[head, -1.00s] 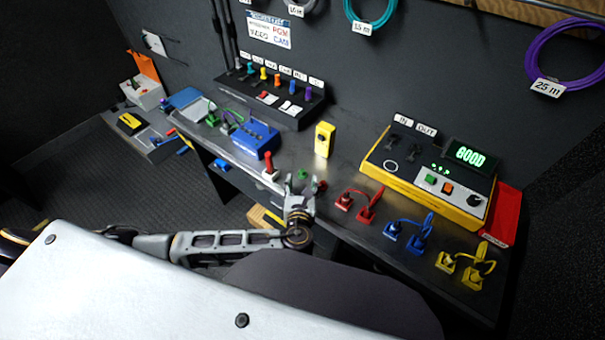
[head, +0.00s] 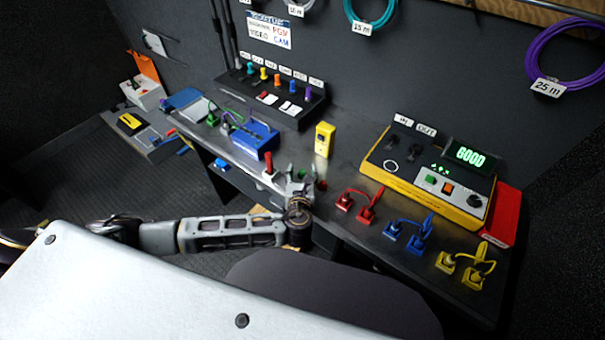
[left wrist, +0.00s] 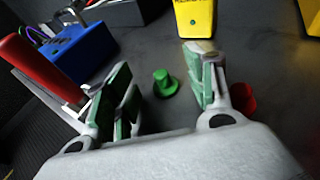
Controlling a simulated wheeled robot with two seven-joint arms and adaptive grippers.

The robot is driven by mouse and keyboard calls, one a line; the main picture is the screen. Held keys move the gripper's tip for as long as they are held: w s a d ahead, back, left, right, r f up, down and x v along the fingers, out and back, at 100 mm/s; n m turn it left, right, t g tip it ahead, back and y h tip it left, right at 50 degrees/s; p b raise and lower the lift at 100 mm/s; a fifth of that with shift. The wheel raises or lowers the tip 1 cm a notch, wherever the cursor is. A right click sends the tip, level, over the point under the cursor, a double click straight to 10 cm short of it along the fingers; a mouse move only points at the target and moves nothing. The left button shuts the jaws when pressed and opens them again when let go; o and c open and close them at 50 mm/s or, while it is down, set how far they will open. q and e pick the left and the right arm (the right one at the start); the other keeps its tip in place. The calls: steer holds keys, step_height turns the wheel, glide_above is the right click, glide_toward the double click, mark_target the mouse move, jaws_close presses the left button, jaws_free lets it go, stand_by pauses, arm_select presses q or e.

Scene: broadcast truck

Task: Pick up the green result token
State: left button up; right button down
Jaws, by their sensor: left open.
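The green result token (left wrist: 165,83) stands on the dark bench top, a small green peg with a wider base. In the left wrist view it lies ahead of my left gripper (left wrist: 163,95), between the lines of its two green-padded fingers. The fingers are open and apart from it. In the head view my left gripper (head: 300,184) is over the bench's front edge, and the token (head: 303,172) is mostly hidden behind the fingers. A red token (left wrist: 243,98) stands just right of the right finger. My right gripper is not in view.
A red-handled tool (head: 268,164) stands close left of the fingers. A blue box (head: 257,139) and a yellow device (head: 324,139) stand behind. Red cables (head: 358,203) lie to the right, before the yellow tester (head: 415,192) with its lit display.

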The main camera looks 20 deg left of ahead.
arm_select(q)
steer(key=shift+w, duration=0.1)
stand_by(0.4)
steer(key=c, duration=0.8)
step_height(320, 180, up, 10)
steer(key=p, duration=0.1)
stand_by(0.5)
stand_by(0.3)
